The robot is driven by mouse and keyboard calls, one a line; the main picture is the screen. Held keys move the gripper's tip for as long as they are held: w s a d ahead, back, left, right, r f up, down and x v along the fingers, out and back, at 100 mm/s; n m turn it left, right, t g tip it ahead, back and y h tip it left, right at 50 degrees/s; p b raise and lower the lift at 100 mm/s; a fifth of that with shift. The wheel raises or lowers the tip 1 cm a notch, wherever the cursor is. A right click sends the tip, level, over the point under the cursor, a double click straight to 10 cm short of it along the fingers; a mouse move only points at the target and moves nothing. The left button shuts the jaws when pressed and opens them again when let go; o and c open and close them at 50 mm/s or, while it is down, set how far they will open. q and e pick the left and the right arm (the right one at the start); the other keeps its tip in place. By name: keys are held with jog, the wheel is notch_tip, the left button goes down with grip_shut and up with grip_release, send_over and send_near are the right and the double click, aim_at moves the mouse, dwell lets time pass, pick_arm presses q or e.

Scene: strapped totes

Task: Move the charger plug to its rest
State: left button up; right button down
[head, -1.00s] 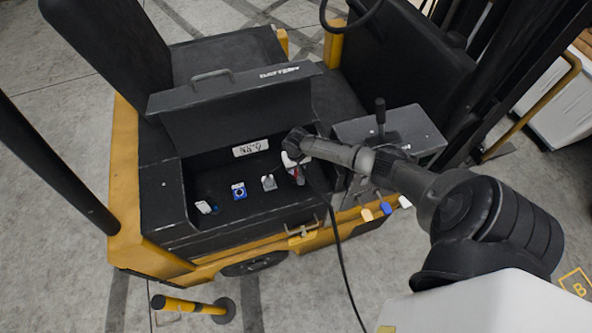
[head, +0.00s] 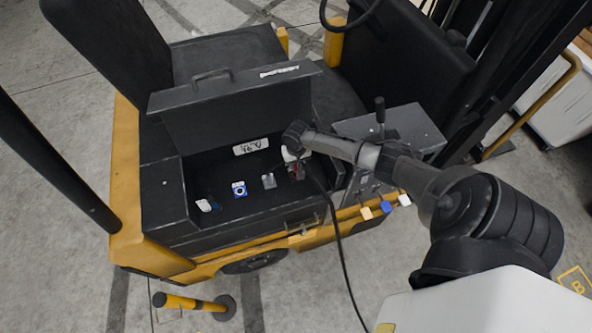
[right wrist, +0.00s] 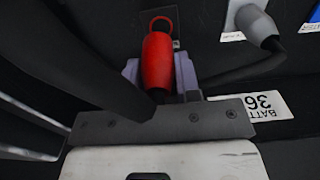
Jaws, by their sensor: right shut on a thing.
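My right gripper (head: 293,168) is inside the open battery compartment of the forklift, near its right end. In the head view the gripper mostly hides the plug, with a little red showing. A black cable (head: 338,230) hangs from there over the front edge to the floor. I cannot tell which fitting is the plug's rest. My left gripper is not in view.
The compartment (head: 180,205) also holds a grey fitting (head: 268,181), a blue connector (head: 239,189) and a white piece (head: 204,205). The raised lid (head: 235,110) stands behind. Yellow, blue and white tabs (head: 385,208) line the front right.

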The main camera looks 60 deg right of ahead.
jog(key=shift+r, duration=2.65)
